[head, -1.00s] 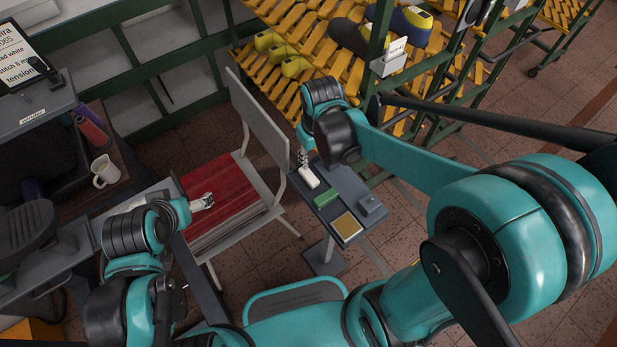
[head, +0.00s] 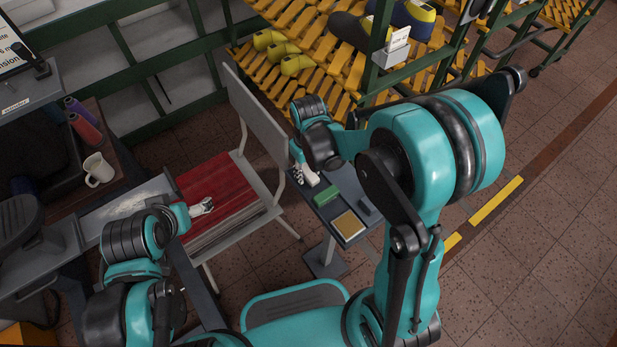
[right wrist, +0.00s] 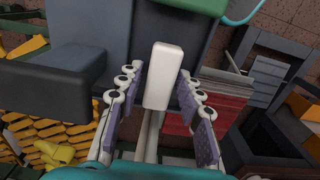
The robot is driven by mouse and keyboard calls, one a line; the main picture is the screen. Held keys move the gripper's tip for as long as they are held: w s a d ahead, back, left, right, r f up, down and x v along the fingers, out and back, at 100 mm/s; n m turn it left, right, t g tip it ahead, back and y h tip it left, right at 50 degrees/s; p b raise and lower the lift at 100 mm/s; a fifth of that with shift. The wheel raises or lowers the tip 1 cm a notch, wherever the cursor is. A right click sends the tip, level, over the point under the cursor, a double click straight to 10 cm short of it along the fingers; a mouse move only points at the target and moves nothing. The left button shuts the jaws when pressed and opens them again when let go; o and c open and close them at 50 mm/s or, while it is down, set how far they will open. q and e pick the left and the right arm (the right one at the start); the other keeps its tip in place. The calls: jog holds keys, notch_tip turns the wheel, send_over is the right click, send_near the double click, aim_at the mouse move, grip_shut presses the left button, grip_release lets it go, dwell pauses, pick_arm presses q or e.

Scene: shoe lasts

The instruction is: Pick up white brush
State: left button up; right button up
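The white brush (head: 311,177) lies at the far end of the small grey stand in the head view. In the right wrist view the brush (right wrist: 163,70) is a plain white block, between the two fingers. My right gripper (right wrist: 157,88) is open around it, with a visible gap on each side. In the head view my right gripper (head: 299,174) is low beside the brush and partly covers it. My left gripper (head: 203,207) is over the red-topped chair, well away from the brush; its fingers are too small to read.
The chair (head: 256,122) stands close at left. A yellow-slatted shoe rack (head: 330,78) is behind. A white mug (head: 98,169) is far left.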

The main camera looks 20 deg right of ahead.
grip_shut()
